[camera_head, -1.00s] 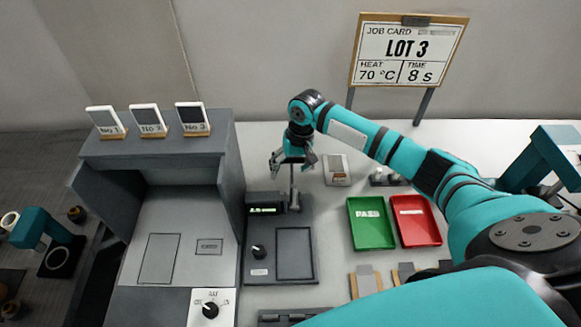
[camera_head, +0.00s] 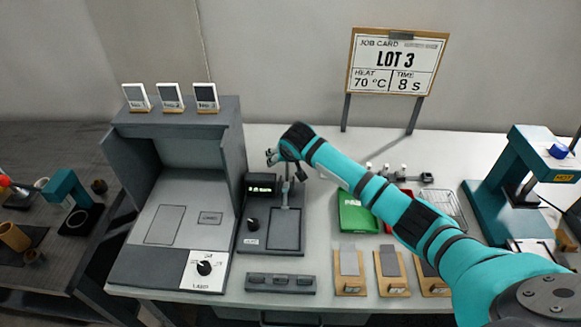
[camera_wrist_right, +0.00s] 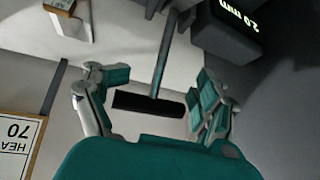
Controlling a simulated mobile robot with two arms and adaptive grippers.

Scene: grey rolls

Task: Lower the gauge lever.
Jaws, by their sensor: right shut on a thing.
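The gauge (camera_head: 255,239) is a dark unit with a lit green display (camera_head: 261,188), a knob and a flat plate, standing right of the grey booth. Its lever is a thin grey rod (camera_wrist_right: 163,55) ending in a black crossbar (camera_wrist_right: 148,104) in the right wrist view. My right gripper (camera_head: 284,166) is above the back of the gauge. In the head view the gripper partly hides the lever's top. My left gripper is not in view.
A green tray (camera_head: 352,221) stands right of the gauge; my right arm mostly hides the red tray. Samples on wooden holders (camera_head: 349,272) line the front. The job card (camera_head: 397,63) stands behind. A teal press (camera_head: 520,180) is at right.

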